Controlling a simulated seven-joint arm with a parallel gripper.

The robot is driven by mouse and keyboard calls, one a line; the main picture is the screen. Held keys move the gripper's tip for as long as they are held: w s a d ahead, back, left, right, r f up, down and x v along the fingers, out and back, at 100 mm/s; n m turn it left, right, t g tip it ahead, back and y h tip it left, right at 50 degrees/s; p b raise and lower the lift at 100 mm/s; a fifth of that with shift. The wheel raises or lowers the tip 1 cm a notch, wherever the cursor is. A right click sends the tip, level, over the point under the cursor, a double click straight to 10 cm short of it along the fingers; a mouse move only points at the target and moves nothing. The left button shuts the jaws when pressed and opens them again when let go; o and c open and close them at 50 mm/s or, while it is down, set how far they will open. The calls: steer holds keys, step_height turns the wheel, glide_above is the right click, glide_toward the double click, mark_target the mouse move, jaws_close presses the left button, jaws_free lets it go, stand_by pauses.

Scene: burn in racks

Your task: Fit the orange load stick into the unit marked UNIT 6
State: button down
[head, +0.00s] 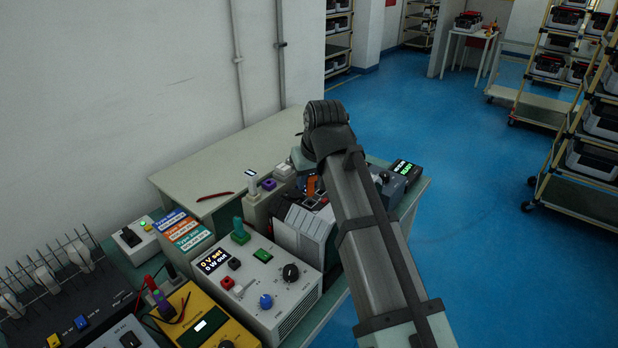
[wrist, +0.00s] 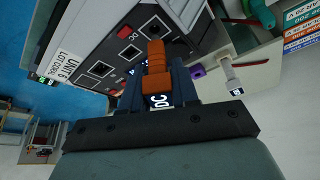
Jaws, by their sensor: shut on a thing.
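The orange load stick (wrist: 155,62) is clamped between my gripper's dark fingers (wrist: 158,88) in the wrist view. A label reading "DC" shows between the fingers. The orange stick also shows in the head view (head: 311,186), beside my arm. The grey unit (wrist: 120,45) bears a white UNIT 6 label and has several square sockets and a red switch on its panel. The stick's far end overlaps this panel; I cannot tell whether it is in a socket or above it. In the head view my arm hides part of the unit.
A bench power supply (head: 265,280), a yellow meter (head: 205,322) and coloured type cards (head: 180,230) stand on the left. A purple-topped piece (head: 268,185) and a pale stick (head: 251,182) stand left of the unit. The bare bench (head: 225,155) lies behind.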

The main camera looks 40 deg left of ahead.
steer(key=shift+f, duration=1.25)
stand_by(0.5)
steer(key=c, duration=0.8)
jaws_free()
steer(key=shift+r, duration=0.1)
steer(key=v, duration=1.3)
steer(key=shift+d+r, duration=0.1)
steer(key=shift+r, duration=0.25)
